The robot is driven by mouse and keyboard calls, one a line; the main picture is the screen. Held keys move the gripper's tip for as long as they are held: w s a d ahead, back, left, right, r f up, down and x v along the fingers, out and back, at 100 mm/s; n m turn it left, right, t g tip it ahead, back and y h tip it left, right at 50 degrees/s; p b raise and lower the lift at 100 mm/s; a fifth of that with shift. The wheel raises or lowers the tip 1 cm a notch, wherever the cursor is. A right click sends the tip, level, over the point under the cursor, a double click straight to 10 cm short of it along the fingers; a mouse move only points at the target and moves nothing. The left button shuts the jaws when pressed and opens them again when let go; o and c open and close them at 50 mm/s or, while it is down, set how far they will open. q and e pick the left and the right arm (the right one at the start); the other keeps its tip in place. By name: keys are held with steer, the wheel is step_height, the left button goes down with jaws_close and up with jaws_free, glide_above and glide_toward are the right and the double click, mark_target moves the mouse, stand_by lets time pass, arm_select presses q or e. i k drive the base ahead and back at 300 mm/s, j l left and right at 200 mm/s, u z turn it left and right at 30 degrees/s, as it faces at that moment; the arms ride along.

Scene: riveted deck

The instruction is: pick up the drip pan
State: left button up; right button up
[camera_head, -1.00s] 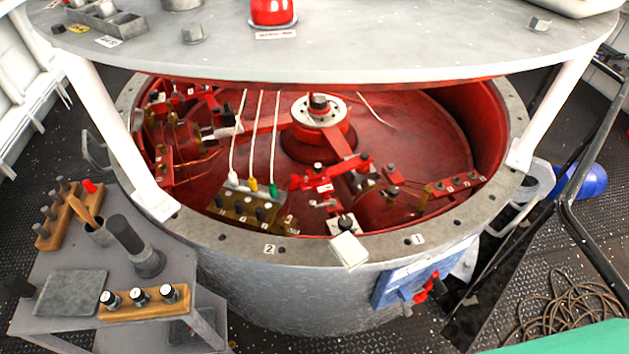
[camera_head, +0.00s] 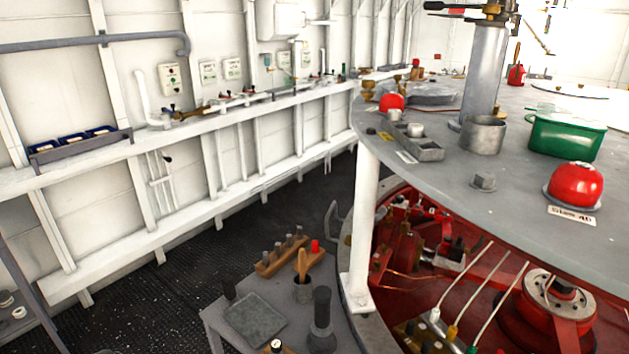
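I cannot tell for sure which thing is the drip pan. A flat grey square plate or shallow pan (camera_head: 255,318) lies on the small grey side table (camera_head: 222,318) at the bottom. A low grey dish-like thing (camera_head: 432,96) lies farther back on the round grey tabletop (camera_head: 430,180), and its form is hard to make out. Neither of my grippers shows in the head view.
The side table also bears a dark cylinder (camera_head: 321,318), a cup with wooden handles (camera_head: 302,290) and a wooden peg rack (camera_head: 283,255). A green bin (camera_head: 567,135) and a red dome (camera_head: 575,184) stand on the round tabletop. Dark floor (camera_head: 150,310) is clear at left.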

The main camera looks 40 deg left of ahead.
mark_target(254, 318)
steer(key=u, duration=1.7)
